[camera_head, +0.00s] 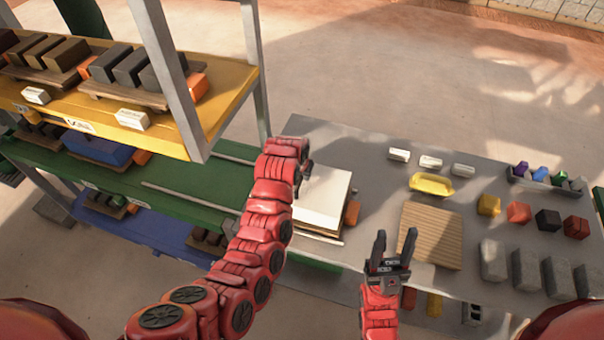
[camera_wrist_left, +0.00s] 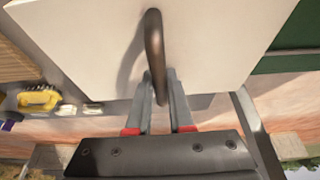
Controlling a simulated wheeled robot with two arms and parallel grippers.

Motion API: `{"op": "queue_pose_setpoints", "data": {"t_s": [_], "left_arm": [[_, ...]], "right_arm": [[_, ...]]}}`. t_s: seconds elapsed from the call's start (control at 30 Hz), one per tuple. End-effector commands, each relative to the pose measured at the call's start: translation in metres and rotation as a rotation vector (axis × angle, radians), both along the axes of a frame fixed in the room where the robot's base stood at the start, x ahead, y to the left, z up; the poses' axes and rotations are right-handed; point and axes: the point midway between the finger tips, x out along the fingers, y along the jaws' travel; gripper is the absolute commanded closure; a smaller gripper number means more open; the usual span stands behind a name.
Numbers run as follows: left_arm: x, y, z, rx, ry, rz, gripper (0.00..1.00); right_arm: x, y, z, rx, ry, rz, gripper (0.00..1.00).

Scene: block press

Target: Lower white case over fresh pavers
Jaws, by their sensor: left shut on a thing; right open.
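The white case (camera_head: 328,202) is at the left end of the grey table; its flat top fills much of the left wrist view (camera_wrist_left: 215,45). A dark curved handle (camera_wrist_left: 155,45) stands on that top. My left gripper (camera_head: 305,172) is shut on the handle, with its fingers (camera_wrist_left: 162,92) around the handle's near end. A brown layer shows below the case's front edge; I cannot tell whether it is pavers or a board, or whether the case touches it. My right gripper (camera_head: 393,250) is open and empty, left of and in front of the slatted wooden board (camera_head: 432,232).
A shelf rack (camera_head: 225,100) with dark and orange blocks stands at the left, close to my left arm. An orange block (camera_head: 352,213) is beside the case. A yellow tray (camera_head: 431,183), coloured blocks (camera_head: 518,212) and grey blocks (camera_head: 525,268) occupy the table's right.

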Motion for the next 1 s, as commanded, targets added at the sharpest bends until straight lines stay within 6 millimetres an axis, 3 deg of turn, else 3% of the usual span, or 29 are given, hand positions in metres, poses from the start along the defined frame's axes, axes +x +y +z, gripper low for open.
{"op": "queue_pose_setpoints", "data": {"t_s": [0.87, 0.9, 1.0], "left_arm": [[0.0004, -0.0002, -0.0065, -0.001, -0.002, 0.000, 1.00], [0.0004, -0.0002, -0.0066, -0.001, -0.002, 0.000, 0.79], [0.0003, -0.0001, -0.0063, 0.000, -0.001, 0.000, 0.61]], "right_arm": [[0.0000, 0.0000, -0.0054, 0.000, 0.000, 0.000, 0.50], [0.0000, -0.0001, -0.0053, 0.000, 0.000, 0.000, 0.50], [0.0000, 0.0000, -0.0049, 0.000, 0.000, 0.000, 0.50]]}}
